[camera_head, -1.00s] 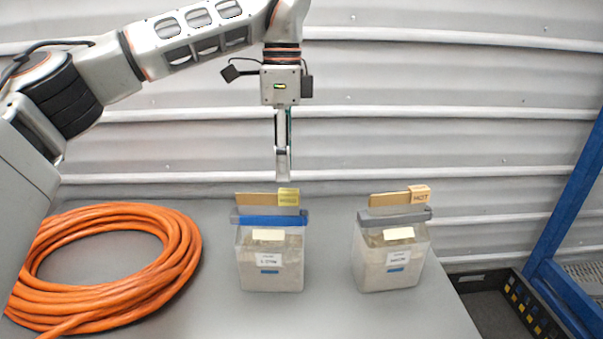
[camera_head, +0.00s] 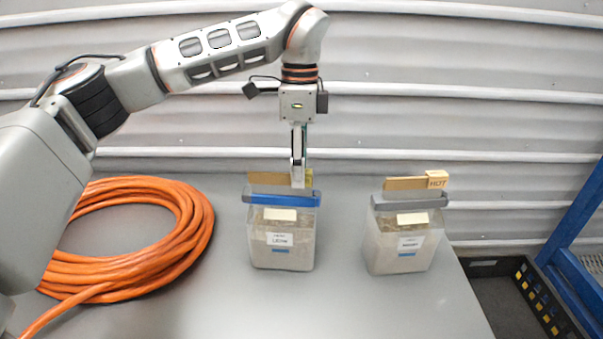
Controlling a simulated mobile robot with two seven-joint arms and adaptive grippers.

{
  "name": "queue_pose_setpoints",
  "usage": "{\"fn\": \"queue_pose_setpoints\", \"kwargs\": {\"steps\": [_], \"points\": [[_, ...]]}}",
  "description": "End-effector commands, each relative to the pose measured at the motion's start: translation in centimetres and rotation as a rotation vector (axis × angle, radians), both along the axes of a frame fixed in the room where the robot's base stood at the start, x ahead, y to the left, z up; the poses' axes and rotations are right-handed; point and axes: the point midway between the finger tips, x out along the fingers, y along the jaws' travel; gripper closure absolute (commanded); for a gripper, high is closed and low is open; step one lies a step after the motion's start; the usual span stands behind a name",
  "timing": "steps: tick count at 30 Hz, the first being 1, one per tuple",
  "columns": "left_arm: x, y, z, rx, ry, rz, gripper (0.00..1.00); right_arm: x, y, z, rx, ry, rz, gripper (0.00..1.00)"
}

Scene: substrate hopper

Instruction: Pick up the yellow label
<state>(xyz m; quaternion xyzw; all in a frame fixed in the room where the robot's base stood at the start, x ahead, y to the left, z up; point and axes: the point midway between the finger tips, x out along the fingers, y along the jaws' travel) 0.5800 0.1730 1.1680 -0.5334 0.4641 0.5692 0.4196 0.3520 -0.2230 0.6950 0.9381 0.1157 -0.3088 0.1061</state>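The yellow label (camera_head: 309,179) sits at the right end of a tan strip on the back of the left clear container (camera_head: 282,245), which has a blue rim. Only a sliver of the label shows; my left gripper's fingers cover most of it. My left gripper (camera_head: 298,182) points straight down in front of the label from this view. Its fingers appear edge-on and overlap, so I cannot tell whether they are open, shut or touching the label. My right gripper is not in view.
A coiled orange hose (camera_head: 185,235) lies left on the grey table (camera_head: 350,315). A black crate (camera_head: 505,300) and blue frame (camera_head: 575,215) are at far right.

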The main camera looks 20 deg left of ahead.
Motion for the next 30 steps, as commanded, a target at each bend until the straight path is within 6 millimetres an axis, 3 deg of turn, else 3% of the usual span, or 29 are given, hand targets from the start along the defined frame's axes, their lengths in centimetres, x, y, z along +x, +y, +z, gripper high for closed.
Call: {"fn": "queue_pose_setpoints", "kwargs": {"steps": [6, 10, 23, 30], "points": [[0.0, 0.0, -0.1, -0.001, -0.001, 0.000, 0.64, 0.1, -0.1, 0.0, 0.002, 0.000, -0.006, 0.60], [0.0, 0.0, 0.0, 0.000, 0.000, 0.000, 0.92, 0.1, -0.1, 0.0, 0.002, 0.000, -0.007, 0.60], [0.0, 0.0, 0.2, -0.001, 0.000, 0.000, 0.93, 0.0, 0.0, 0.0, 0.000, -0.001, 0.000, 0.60], [0.1, -0.1, 2.3, 0.000, -0.003, 0.001, 0.93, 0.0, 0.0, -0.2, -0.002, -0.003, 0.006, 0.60]]}}
